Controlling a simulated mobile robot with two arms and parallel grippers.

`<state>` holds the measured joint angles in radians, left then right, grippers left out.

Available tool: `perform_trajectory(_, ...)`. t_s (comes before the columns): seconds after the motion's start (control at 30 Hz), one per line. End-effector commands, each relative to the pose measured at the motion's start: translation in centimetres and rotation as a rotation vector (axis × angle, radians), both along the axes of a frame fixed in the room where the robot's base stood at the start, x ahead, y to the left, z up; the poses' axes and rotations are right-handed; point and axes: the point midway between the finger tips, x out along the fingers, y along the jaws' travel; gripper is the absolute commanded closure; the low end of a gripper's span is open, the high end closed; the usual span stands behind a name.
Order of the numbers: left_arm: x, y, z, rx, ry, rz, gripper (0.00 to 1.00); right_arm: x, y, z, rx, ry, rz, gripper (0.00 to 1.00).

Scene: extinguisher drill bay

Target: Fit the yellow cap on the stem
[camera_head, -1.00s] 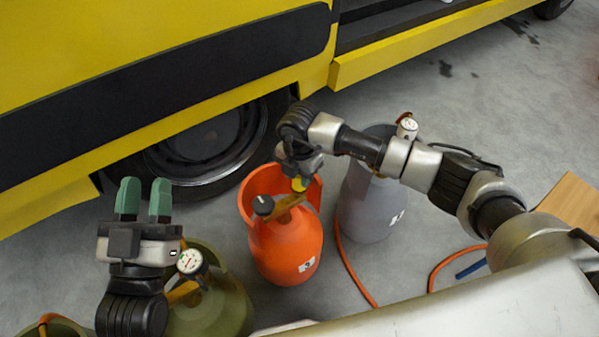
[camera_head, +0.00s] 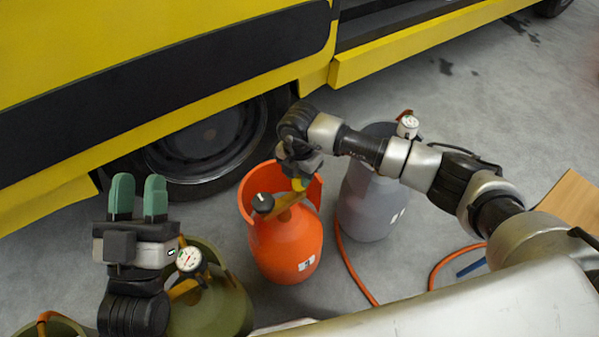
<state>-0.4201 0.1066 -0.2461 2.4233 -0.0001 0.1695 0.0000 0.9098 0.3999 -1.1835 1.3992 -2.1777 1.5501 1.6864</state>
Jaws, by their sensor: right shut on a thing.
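The yellow cap (camera_head: 299,184) is in my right gripper (camera_head: 298,178), which is shut on it. They are over the top of the orange cylinder (camera_head: 285,245), beside its raised collar. A brass valve (camera_head: 287,202) with a black knob (camera_head: 263,203) sits on that cylinder, just below the cap. The cap is close to the end of the valve; I cannot tell whether they touch, and the stem itself is hard to make out. My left gripper (camera_head: 138,196) is empty at the left, its two green fingers pointing up and a small gap apart.
A grey cylinder (camera_head: 370,205) with a gauge stands right of the orange one. An olive cylinder (camera_head: 215,305) with a gauge (camera_head: 189,260) stands by my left arm. An orange hose (camera_head: 352,270) lies on the floor. A yellow vehicle (camera_head: 150,60) closes off the back.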

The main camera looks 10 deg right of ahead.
Motion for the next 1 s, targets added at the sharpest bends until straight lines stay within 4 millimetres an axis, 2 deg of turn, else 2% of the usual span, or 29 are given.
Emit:
perform_trajectory(0.07,0.0,0.0,0.0,0.0,-0.001,0.0,0.64,0.0,0.0,0.0,0.0,0.0,0.0,0.9)
perform_trajectory(0.1,0.0,0.0,0.0,0.0,0.0,0.0,0.64,0.0,0.0,0.0,0.0,0.0,0.0,0.64)
perform_trajectory(0.3,0.1,0.0,0.0,0.001,0.005,-0.001,0.64,0.0,0.0,0.0,0.0,0.0,0.0,0.36)
perform_trajectory(0.67,0.2,-0.1,0.0,0.006,0.022,0.0,0.64,0.0,0.0,0.5,0.001,-0.001,0.0,0.36)
perform_trajectory(0.87,1.2,0.1,-1.7,0.052,0.185,0.01,0.64,0.1,0.0,2.7,0.001,-0.002,-0.001,0.36)
perform_trajectory(1.0,1.7,0.3,-3.6,0.096,0.346,0.02,0.64,0.1,0.0,4.9,0.001,-0.003,0.0,0.36)
